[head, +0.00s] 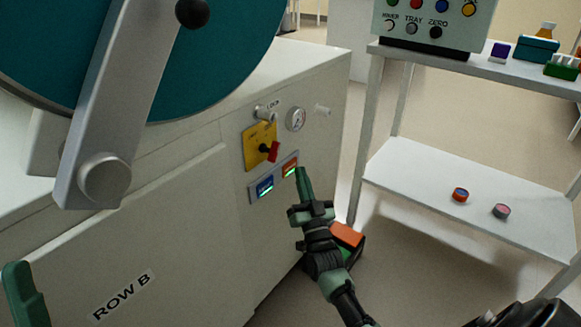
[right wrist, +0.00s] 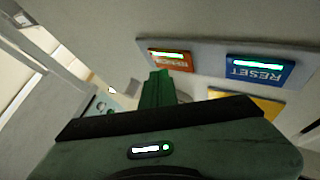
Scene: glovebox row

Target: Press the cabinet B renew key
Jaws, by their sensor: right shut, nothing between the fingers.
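The orange key (head: 290,169) is on a small grey plate on the front of the cabinet marked ROW B. A green light strip shows on it. In the right wrist view the orange key (right wrist: 171,62) has partly hidden lettering. A blue key (head: 265,187) sits left of it; it reads RESET in the right wrist view (right wrist: 261,71). My right gripper (head: 303,172) is shut and empty, its green fingertips just beside the orange key. I cannot tell whether they touch it. A green finger of my left gripper (head: 24,292) shows at the left edge; its opening is unclear.
Above the keys are a yellow plate with a red-handled switch (head: 260,146), a gauge (head: 296,119) and a LOCK knob (head: 265,113). A large teal disc (head: 215,60) with a grey arm overhangs the cabinet. A white shelf (head: 440,185) stands at right, with two small round items.

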